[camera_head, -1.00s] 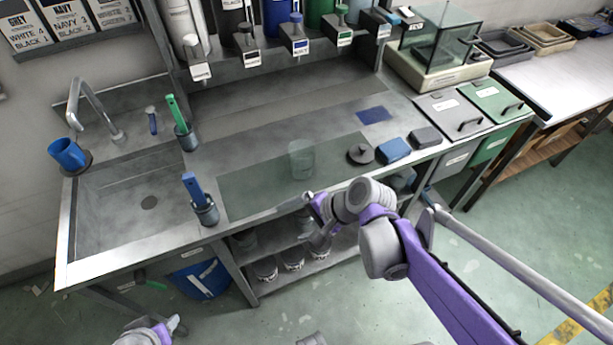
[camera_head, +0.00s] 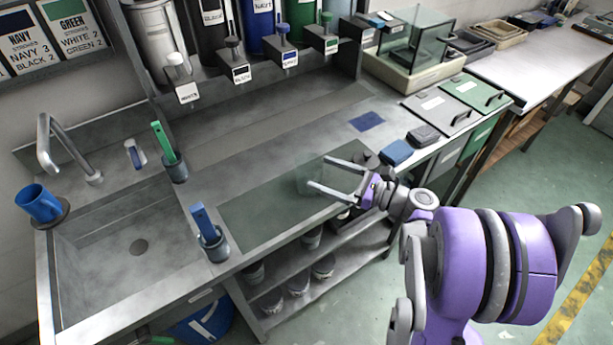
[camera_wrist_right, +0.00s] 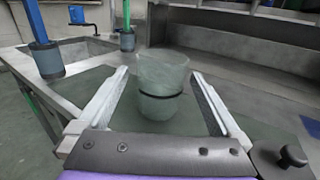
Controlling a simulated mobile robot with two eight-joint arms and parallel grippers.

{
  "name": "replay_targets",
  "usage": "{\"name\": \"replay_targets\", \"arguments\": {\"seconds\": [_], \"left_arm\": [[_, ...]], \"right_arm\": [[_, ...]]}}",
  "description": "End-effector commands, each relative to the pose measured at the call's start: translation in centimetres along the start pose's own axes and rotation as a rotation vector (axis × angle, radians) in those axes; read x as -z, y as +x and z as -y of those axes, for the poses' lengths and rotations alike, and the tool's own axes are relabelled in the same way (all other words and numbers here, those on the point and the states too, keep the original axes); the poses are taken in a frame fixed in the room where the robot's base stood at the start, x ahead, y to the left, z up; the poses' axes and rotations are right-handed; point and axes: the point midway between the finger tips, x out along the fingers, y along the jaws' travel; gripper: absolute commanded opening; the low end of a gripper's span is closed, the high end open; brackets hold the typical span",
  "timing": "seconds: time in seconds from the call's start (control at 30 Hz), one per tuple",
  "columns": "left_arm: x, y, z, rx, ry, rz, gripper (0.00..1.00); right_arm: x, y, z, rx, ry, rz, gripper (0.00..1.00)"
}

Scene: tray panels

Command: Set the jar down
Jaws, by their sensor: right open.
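The jar (camera_wrist_right: 162,88) is clear glass with a dark band around it. In the right wrist view it stands upright on the dark green mat (camera_wrist_right: 265,128). In the head view the jar (camera_head: 311,180) is only a faint, see-through shape near the right part of the mat (camera_head: 250,219). My right gripper (camera_head: 321,173) is open, with one finger on each side of the jar. In the right wrist view a gap shows between each finger and the glass. My left gripper is not in view.
A dark knobbed lid (camera_wrist_right: 284,160) lies close beside the right gripper. A blue block (camera_head: 397,152) and a dark block (camera_head: 424,136) lie farther right. A cup with a blue-handled tool (camera_head: 213,243) stands left of the mat by the sink (camera_head: 110,240). Dispensers line the back.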

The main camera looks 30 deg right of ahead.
Motion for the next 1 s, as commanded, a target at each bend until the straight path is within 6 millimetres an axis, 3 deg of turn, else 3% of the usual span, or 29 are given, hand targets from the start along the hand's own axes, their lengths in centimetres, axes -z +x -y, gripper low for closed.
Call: {"name": "replay_targets", "arguments": {"seconds": [0.1,0.37,0.6,0.93,1.0], "left_arm": [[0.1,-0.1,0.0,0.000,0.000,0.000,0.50],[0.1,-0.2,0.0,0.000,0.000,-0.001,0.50],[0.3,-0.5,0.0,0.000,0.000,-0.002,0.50],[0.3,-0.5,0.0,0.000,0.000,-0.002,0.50],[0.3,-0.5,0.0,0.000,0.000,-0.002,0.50]], "right_arm": [[0.0,2.0,-0.1,-0.005,0.000,0.000,1.00],[0.0,4.2,0.0,-0.003,-0.001,-0.001,1.00],[0.1,7.7,0.2,-0.004,-0.001,0.000,1.00],[0.1,8.5,0.2,-0.001,-0.002,-0.001,1.00],[0.1,8.5,0.2,-0.001,-0.002,-0.001,0.87]]}}
